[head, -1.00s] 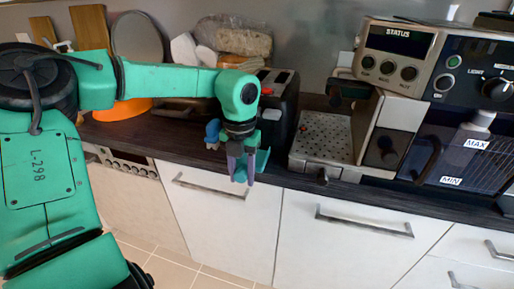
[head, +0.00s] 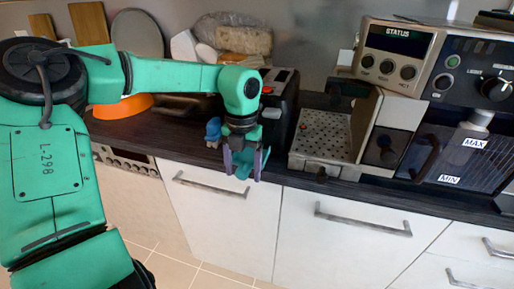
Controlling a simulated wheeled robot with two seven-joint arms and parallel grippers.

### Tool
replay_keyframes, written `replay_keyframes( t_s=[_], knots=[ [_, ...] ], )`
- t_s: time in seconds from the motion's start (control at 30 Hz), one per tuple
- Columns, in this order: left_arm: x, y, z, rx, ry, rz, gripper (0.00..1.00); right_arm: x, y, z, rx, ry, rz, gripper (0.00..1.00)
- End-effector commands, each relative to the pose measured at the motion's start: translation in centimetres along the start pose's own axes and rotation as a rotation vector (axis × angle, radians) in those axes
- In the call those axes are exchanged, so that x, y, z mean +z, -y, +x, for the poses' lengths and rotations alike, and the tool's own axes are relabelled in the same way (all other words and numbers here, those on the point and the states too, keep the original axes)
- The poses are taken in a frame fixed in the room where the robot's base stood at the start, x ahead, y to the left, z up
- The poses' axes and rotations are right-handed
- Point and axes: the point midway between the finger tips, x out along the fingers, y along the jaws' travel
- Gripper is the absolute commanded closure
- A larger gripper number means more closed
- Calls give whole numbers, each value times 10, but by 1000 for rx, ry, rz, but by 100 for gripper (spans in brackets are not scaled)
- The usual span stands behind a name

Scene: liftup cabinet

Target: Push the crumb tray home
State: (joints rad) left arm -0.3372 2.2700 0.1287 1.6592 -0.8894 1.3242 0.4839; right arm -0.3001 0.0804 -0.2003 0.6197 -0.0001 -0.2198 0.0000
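The black toaster (head: 285,101) stands on the dark counter, with a red button on its top edge. I cannot make out its crumb tray; my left wrist and gripper cover the toaster's lower front. My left gripper (head: 244,166) points down in front of the toaster, at the counter's front edge. Its two grey-purple fingers are apart, with a teal part showing between them, and I see nothing held. I cannot tell whether it touches the toaster. My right gripper is not in view.
A coffee machine (head: 398,62) with a perforated drip tray (head: 324,134) stands right of the toaster. A small blue object (head: 213,130) shows left of my gripper. An orange bowl (head: 124,107) and bagged bread (head: 235,36) are further left. White cabinet fronts with handles (head: 362,225) lie below.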

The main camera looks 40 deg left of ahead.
Motion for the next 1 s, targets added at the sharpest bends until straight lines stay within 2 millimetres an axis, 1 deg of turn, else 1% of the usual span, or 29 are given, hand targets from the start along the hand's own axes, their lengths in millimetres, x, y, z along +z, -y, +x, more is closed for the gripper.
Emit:
replay_keyframes(
  t_s=[0.23, 0.37, 0.47, 0.57, 0.77, 0.9, 1.0],
  knots=[
    [0, 0, -1, 0, -1, 0, 23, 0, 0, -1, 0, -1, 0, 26],
    [-1, 0, -14, 0, 0, 0, 23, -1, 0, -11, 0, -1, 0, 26],
    [-2, 0, -34, 1, 1, 0, 23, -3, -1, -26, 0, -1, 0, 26],
    [-3, 0, -61, 0, 2, 0, 23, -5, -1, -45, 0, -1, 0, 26],
    [-6, 0, -120, 1, 1, 0, 23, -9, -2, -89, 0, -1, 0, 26],
    [-8, 0, -163, 0, 2, -1, 23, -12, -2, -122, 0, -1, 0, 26],
    [-10, 0, -186, 1, 0, -1, 23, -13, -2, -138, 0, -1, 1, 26]
  ],
)
